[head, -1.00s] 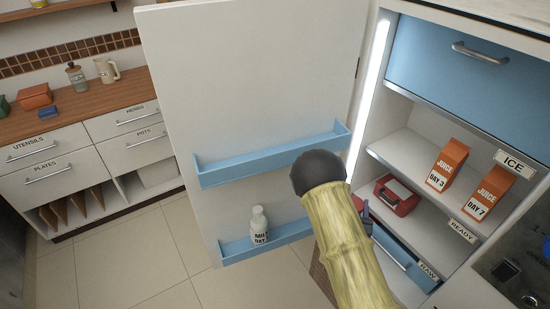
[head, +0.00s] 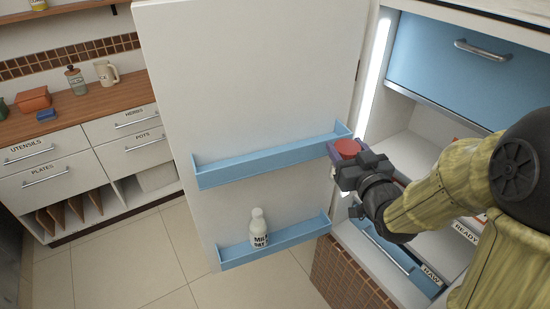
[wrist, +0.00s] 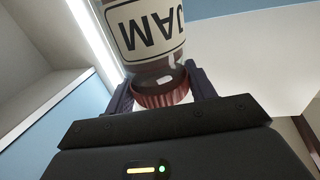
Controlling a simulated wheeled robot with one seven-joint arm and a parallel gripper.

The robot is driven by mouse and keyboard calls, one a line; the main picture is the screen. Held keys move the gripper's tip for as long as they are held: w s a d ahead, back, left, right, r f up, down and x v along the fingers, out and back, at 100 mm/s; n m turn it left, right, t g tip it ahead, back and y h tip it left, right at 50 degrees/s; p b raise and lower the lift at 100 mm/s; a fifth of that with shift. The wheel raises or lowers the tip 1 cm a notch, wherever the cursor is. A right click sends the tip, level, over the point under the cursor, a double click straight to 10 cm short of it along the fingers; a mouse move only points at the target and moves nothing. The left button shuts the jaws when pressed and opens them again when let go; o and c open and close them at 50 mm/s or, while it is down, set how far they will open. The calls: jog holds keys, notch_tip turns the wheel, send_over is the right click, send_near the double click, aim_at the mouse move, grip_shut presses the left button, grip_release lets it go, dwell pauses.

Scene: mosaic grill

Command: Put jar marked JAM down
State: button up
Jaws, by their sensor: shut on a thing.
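The jar marked JAM (wrist: 150,30) fills the upper middle of the wrist view, its label upside down there and its red lid between the fingers. My gripper (wrist: 162,92) is shut on the jar at its lid end. In the head view my gripper (head: 348,160) is at the right end of the upper blue door shelf (head: 270,162), by the open fridge. Only the jar's red lid (head: 348,147) shows clearly there; its body is hidden by the gripper. I cannot tell whether the jar touches the shelf.
The upper door shelf looks empty. A milk bottle (head: 259,228) stands in the lower door shelf (head: 285,238). The blue freezer drawer (head: 450,65) is above right. My arm hides much of the fridge shelves. A counter with drawers (head: 85,150) is at the left.

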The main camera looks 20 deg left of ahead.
jog(key=s+a+r+n+g+y+b, duration=0.1)
jog(key=s+a+r+n+g+y, duration=0.1)
jog(key=s+r, duration=0.6)
jog(key=s+a+y, duration=0.1)
jog(key=s, duration=0.2)
jog(key=shift+s+a+r+n, duration=0.25)
jog(key=shift+s+n, duration=0.05)
jog(key=shift+s, duration=0.1)
jog(key=p+x, duration=0.3)
jog(key=x, duration=0.3)
jog(key=p+x, duration=0.4)
jog(key=x, duration=0.3)
jog(key=p+x, duration=0.4)
jog(key=x, duration=0.2)
jog(key=shift+w+d, duration=0.1)
jog(key=shift+w, duration=0.5)
notch_tip(320, 180, down, 3)
jog(key=shift+f+p, duration=0.15)
jog(key=shift+p, duration=0.4)
jog(key=shift+f, duration=0.2)
